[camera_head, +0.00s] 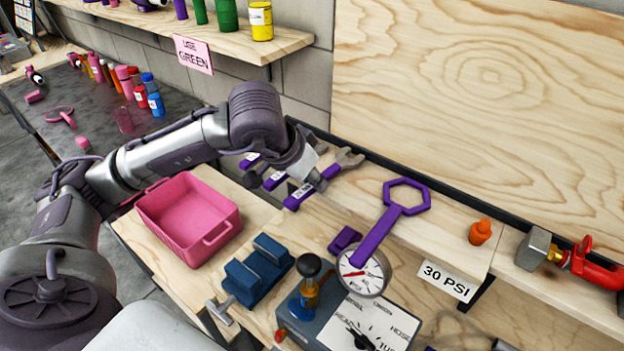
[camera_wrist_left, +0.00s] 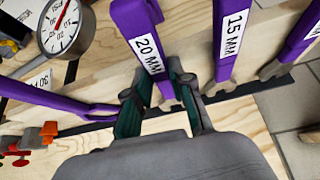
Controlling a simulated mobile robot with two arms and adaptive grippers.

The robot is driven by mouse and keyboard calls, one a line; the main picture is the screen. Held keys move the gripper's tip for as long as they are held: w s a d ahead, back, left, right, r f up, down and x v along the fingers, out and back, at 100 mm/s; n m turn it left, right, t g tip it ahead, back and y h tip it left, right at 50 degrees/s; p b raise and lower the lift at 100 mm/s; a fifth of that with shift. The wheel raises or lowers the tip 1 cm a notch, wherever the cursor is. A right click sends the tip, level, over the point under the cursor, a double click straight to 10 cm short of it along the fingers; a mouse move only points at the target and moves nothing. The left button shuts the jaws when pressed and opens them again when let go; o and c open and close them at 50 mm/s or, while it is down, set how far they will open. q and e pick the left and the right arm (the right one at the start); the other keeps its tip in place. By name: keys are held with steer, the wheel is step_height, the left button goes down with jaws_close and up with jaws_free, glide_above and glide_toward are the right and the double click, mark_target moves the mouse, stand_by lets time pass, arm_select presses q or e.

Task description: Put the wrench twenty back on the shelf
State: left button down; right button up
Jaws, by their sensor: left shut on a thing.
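The wrench twenty is purple with a white "20 MM" label. It shows in the left wrist view (camera_wrist_left: 138,32), running between the fingers of my left gripper (camera_wrist_left: 158,92). In the head view the left gripper (camera_head: 312,170) is at the wooden shelf (camera_head: 440,235), shut on this wrench (camera_head: 298,197), whose grey jaw end points toward the back wall. The gripper hides part of the wrench. I cannot tell whether the wrench rests fully on the shelf. A "15 MM" wrench (camera_wrist_left: 228,45) lies beside it, apart from the fingers. My right gripper is not in view.
A large purple hexagon-ended wrench (camera_head: 378,235) lies to the right, near a pressure gauge (camera_head: 362,272). An orange fitting (camera_head: 480,233) stands farther right. A pink bin (camera_head: 190,215) and a blue vise (camera_head: 257,272) stand on the bench below.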

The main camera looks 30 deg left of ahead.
arm_select(q)
steer(key=shift+s+f+b, duration=0.15)
steer(key=shift+s+f, duration=0.05)
steer(key=shift+f, duration=0.25)
steer(key=shift+s+f+b, duration=0.15)
steer(key=shift+s+f, duration=0.05)
steer(key=shift+f, duration=0.25)
steer(key=c, duration=0.9)
jaws_free()
steer(key=shift+d, duration=0.15)
steer(key=shift+c, duration=0.2)
steer(key=shift+w+f, duration=0.15)
steer(key=shift+w, duration=0.2)
steer(key=shift+s+a+r, duration=0.15)
steer(key=shift+a+r, duration=0.05)
steer(key=shift+r, duration=0.1)
steer(key=v, duration=1.2)
